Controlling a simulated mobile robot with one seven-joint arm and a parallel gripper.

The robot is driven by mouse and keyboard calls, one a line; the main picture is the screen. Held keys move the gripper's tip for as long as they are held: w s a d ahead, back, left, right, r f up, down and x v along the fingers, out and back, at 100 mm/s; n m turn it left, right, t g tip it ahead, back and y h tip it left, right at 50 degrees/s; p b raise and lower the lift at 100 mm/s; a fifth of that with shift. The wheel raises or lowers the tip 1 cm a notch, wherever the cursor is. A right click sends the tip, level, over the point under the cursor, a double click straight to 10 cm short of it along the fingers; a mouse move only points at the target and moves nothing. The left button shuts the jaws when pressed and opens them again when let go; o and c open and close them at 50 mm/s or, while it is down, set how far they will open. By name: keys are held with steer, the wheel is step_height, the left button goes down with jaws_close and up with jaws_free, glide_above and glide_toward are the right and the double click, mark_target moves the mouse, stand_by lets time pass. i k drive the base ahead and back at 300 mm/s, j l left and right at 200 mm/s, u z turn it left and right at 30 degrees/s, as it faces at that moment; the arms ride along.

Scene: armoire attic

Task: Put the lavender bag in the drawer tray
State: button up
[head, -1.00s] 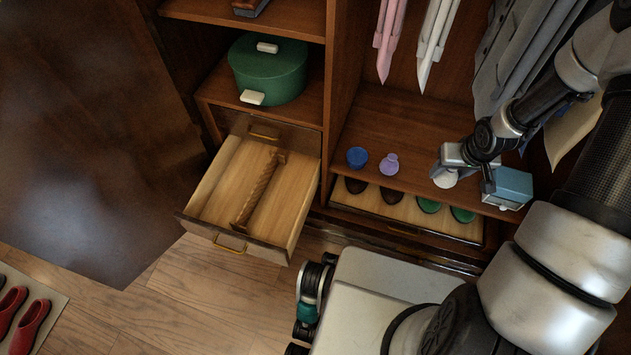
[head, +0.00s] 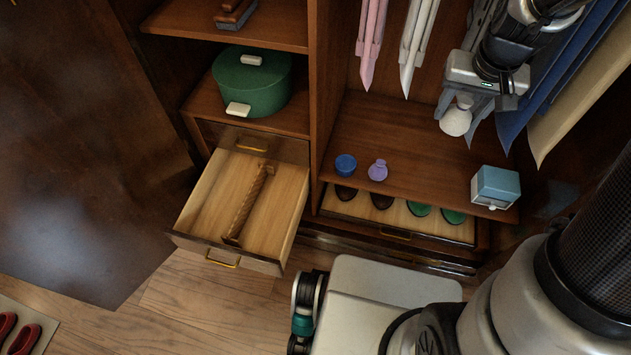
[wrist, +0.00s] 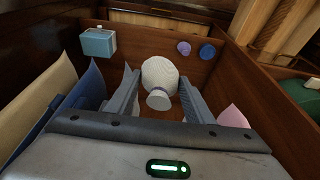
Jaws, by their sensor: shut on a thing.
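My gripper (head: 461,100) is shut on a small white bag (head: 456,121) with a round body and a narrow neck. It holds the bag clear above the wardrobe shelf, under the hanging clothes. In the wrist view the white bag (wrist: 160,76) sits between the two fingers. A small lavender-coloured bag of similar shape (head: 378,171) stands on the shelf, apart from my gripper.
A blue round item (head: 345,165) stands beside the lavender bag. A blue box (head: 495,187) is at the shelf's right front. A shoe tray (head: 398,210) is under the shelf. An upright panel (head: 330,85) separates shelf and drawer. A green round box (head: 252,82) stands above the drawer.

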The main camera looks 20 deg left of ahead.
mark_target(221, 216)
steer(key=k+j+u, duration=0.1)
steer(key=u, duration=0.15)
steer(key=k+j+u, duration=0.1)
steer(key=j+u, duration=0.45)
steer(key=i+j+u, duration=0.1)
steer(key=u, duration=0.2)
steer(key=j, duration=0.1)
